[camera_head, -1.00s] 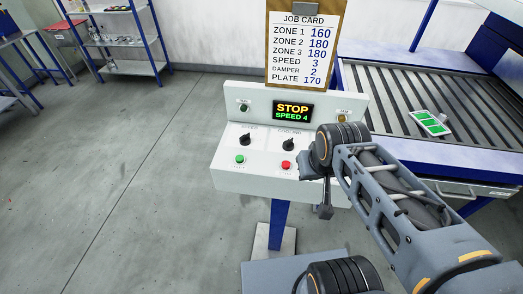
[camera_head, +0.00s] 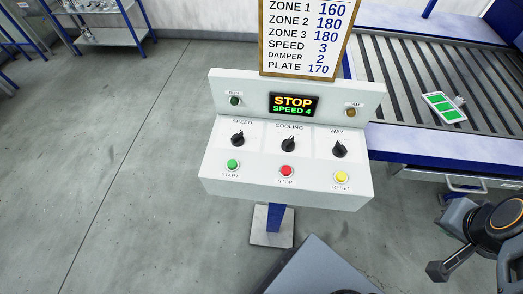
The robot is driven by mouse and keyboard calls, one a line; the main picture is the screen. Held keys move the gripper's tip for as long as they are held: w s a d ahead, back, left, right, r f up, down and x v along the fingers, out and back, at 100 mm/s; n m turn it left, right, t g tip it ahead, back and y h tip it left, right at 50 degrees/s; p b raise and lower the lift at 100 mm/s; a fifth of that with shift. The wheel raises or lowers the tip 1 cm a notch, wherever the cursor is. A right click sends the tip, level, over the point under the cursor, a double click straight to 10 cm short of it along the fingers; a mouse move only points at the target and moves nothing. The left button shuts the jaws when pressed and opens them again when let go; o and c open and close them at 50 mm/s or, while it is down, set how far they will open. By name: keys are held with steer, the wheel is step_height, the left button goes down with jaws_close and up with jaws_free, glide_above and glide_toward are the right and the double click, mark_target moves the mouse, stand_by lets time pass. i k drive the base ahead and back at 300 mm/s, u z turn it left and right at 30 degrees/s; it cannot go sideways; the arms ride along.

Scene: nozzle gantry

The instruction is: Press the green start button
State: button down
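The green start button (camera_head: 232,164) is at the front left of the white control panel (camera_head: 275,185), above the label START. It stands out and nothing covers it. The red stop button (camera_head: 287,171) is in the middle and the yellow reset button (camera_head: 341,177) at the right. The display (camera_head: 293,104) reads STOP, SPEED 4. My gripper (camera_head: 440,270) is at the lower right, apart from the panel and well right of the green button. Its fingers cannot be made out clearly, so I cannot tell whether it is open or shut.
Three black knobs, for speed (camera_head: 238,139), cooling (camera_head: 289,145) and way (camera_head: 339,149), stand behind the buttons. A job card (camera_head: 305,40) rises behind the panel. A roller conveyor (camera_head: 410,90) with a green-and-white card (camera_head: 444,107) is at the right. The floor at left is clear.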

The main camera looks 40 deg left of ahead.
mark_target(231, 165)
steer(key=z, duration=0.1)
steer(key=k, duration=1.25)
steer(key=u, duration=2.05)
steer(key=i, duration=0.5)
steer(key=u, duration=0.1)
